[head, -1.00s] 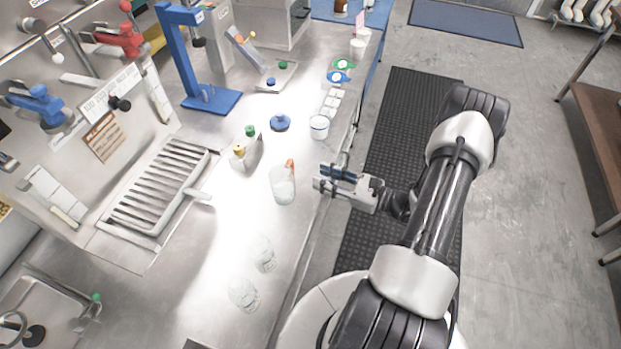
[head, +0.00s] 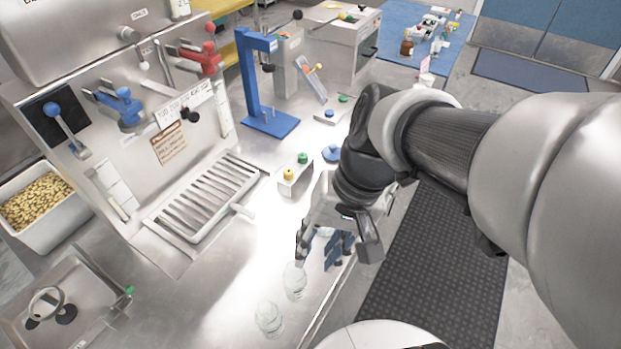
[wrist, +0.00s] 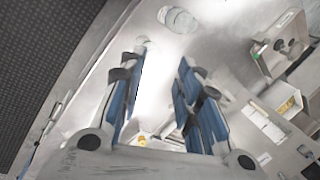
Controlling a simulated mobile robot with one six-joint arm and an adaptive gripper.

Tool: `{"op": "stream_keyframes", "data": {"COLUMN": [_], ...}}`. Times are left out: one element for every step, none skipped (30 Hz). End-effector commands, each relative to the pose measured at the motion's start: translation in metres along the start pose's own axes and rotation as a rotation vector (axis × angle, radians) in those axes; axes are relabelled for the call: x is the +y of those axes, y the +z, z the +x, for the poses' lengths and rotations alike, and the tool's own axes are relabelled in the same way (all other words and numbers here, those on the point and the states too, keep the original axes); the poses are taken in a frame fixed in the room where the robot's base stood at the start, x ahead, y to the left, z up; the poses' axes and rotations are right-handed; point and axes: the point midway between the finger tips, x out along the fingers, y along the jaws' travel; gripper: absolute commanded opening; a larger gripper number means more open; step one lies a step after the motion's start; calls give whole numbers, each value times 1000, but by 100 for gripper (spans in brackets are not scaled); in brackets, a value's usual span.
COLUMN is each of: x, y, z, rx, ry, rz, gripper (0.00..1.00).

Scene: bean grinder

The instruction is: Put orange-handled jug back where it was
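The orange-handled jug cannot be clearly made out now. In the head view, the counter area where it stood is largely covered by my wrist and gripper, and no orange handle shows. My gripper (head: 335,248) is low over the counter's front edge, its blue fingers partly hidden by my arm.
A slatted drip tray (head: 240,208) and a small button box (head: 293,178) are left of my gripper. A blue stand (head: 270,122) rises behind. A sink (head: 75,305) and a bean bin (head: 45,210) are at the left. Bare counter (head: 190,305) lies front left.

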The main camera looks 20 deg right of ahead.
Motion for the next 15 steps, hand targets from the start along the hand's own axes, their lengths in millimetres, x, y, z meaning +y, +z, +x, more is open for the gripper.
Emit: {"op": "stream_keyframes", "data": {"x": [0,2,4,6,7,8,9,9,10,11,11,11,12,12,12], "y": [7,10,13,15,16,17,18,18,19,19,19,19,19,19,19], "z": [-9,-13,-19,-23,-28,-32,-35,-38,-41,-43,-45,-46,-47,-48,-48], "rx": [75,114,166,201,237,277,305,329,355,371,383,396,402,405,407], "ry": [43,68,100,120,138,158,171,181,193,200,205,210,214,216,217], "rz": [-93,-141,-201,-242,-280,-322,-350,-374,-400,-416,-428,-439,-444,-448,-449], "gripper": [31,31,31,31,31,31,31,31,31,31,31,31,31,31,31]}}
